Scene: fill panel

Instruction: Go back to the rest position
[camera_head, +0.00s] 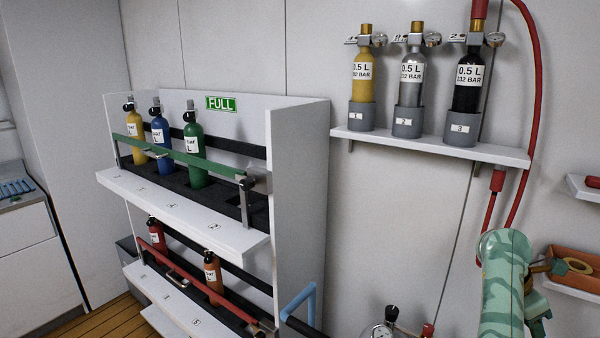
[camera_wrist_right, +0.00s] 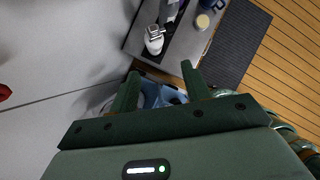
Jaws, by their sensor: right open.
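My right gripper (camera_wrist_right: 160,72) is open in the right wrist view, its two dark green fingers apart with nothing between them. My right arm (camera_head: 503,285), in green camouflage, stands at the lower right of the head view; its gripper cannot be made out there. My left gripper is in neither view. The white rack (camera_head: 298,200) marked FULL holds a yellow, a blue and a green cylinder (camera_head: 194,155) upright on its upper tier, behind a green bar (camera_head: 185,153). A red and an orange cylinder (camera_head: 213,273) stand on its lower tier behind a red bar.
A wall shelf (camera_head: 430,147) holds yellow, silver and black cylinders (camera_head: 468,90); a red hose (camera_head: 532,100) runs from the black one. An orange tray (camera_head: 571,263) lies close beside my right arm. A light blue handle (camera_head: 300,300) rises at bottom centre. A dark mat (camera_wrist_right: 235,45) lies on the wooden floor.

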